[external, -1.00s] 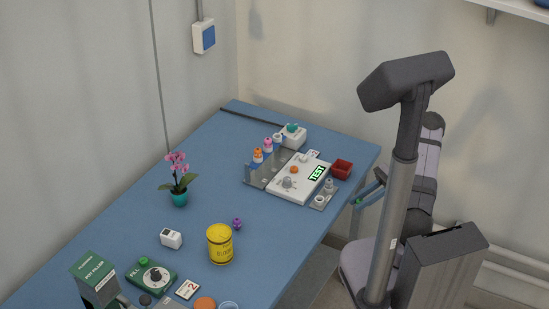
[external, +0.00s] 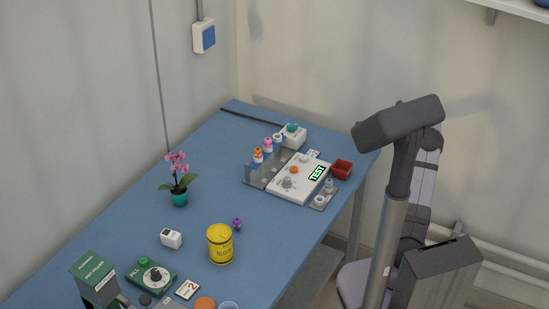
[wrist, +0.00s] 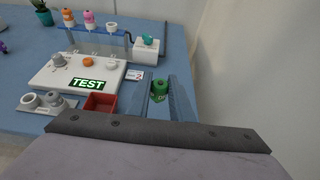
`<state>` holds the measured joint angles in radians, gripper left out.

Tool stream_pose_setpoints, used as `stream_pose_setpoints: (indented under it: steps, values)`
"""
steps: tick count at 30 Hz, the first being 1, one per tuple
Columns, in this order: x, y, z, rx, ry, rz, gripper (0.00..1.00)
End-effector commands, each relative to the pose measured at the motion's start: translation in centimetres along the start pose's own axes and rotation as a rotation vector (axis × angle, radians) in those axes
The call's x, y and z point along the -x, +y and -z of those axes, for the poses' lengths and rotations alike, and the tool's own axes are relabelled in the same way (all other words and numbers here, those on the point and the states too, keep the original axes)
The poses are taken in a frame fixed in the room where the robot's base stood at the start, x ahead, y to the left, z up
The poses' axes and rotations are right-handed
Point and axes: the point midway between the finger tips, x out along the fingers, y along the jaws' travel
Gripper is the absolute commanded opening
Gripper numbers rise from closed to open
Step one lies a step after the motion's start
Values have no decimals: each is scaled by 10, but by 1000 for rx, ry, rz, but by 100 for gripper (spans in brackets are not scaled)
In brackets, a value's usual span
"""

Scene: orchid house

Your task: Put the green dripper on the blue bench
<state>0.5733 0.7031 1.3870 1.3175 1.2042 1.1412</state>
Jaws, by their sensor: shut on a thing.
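The green dripper (wrist: 159,95) shows in the wrist view between my fingers, with a darker green top. My gripper (wrist: 161,84) is shut on it and holds it near the right edge of the blue bench (external: 215,170), right of the red tray (wrist: 101,104). Its height relative to the bench top cannot be told. In the external view my arm hides my gripper and the green dripper. The bench also shows in the wrist view (wrist: 22,70).
A white tester (external: 300,178) marked TEST stands by the red tray, with a rack of coloured drippers behind it. A yellow pot (external: 220,246), a purple dripper (external: 237,224) and an orchid (external: 178,182) stand further left. Bare bench lies between the orchid and the tester.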

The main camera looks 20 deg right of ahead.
Motion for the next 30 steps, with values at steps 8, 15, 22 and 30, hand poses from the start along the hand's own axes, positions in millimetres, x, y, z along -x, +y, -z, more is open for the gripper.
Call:
stream_pose_setpoints:
  steps: [8,15,22,30]
  values:
    - [-4,0,10,-3,1,-2,0]
    - [-18,1,44,-3,1,-3,0]
    - [-24,0,58,0,1,-2,0]
    - [-29,1,70,-1,2,-3,0]
